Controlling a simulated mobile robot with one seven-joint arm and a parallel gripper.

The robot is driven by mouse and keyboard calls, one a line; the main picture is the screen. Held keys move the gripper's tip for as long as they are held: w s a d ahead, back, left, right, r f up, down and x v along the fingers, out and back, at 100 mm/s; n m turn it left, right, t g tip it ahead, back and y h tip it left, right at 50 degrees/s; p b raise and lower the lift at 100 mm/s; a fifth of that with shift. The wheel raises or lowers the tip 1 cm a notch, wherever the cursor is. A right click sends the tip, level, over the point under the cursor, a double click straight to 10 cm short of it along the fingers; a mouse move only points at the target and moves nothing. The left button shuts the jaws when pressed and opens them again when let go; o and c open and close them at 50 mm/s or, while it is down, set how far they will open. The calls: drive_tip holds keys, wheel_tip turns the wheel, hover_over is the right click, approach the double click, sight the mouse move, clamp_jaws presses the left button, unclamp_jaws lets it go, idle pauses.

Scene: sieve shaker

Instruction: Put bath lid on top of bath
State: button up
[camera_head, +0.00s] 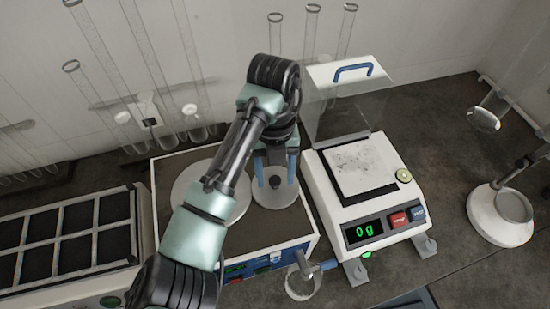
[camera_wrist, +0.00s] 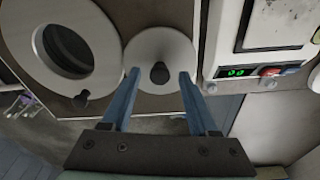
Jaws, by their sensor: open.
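The bath is a box with a brown top (camera_head: 296,222) and a blue front panel in the head view. A large pale ring (camera_wrist: 107,45) on its top surrounds a round dark opening (camera_wrist: 66,47) in the wrist view. The bath lid (camera_wrist: 160,42), a grey disc with a black knob (camera_wrist: 159,72), lies to the right of the ring; the head view shows it too (camera_head: 275,203). My gripper (camera_head: 276,180) is open above the lid. Its blue fingers stand on either side of the knob, apart from it. My arm hides part of the ring in the head view.
A balance (camera_head: 365,200) reading 0 g, with a clear cover, stands close on the right. Tall glass tubes (camera_head: 150,75) stand behind. A rack with dark compartments (camera_head: 70,240) is on the left. A small glass dish (camera_head: 303,282) sits in front of the bath.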

wheel_tip(320, 180, up, 12)
drive_tip(key=w+p, duration=0.1)
drive_tip(key=shift+w, duration=0.2)
drive_tip(key=shift+a, duration=0.1)
drive_tip(key=w+d+r+n+t+h, duration=0.2)
drive_tip(key=w+d+r+n+t, duration=0.15)
drive_tip(key=d, duration=0.35)
drive_tip(key=w+d+r+n+t+h, duration=0.2)
drive_tip(key=w+d+r+t, duration=0.1)
drive_tip(key=d+r, duration=0.3)
drive_tip(key=w+d+r+n+t+h, duration=0.25)
drive_tip(key=d+r+n+t, duration=0.3)
drive_tip(key=r, duration=0.45)
drive_tip(key=s+a+r+n+t+h, duration=0.1)
drive_tip(key=s+a+r+n+t, duration=0.15)
drive_tip(key=r, duration=0.25)
drive_tip(key=s+a+r+n+t, duration=0.1)
drive_tip(key=r+n+t, duration=0.25)
drive_tip(key=r, duration=0.25)
drive_tip(key=s+a+r+n+t+h, duration=0.1)
drive_tip(key=s+a+r+n+t, duration=0.15)
drive_tip(key=r+n, duration=0.2)
drive_tip(key=s+a+r+n+t+y, duration=0.8)
drive_tip(key=s+a+r+n, duration=0.1)
drive_tip(key=s+a+n, duration=0.2)
drive_tip(key=shift+s+a+r+n+y, duration=0.15)
drive_tip(key=shift+s+a+n+y, duration=0.3)
drive_tip(key=shift+n, duration=0.7)
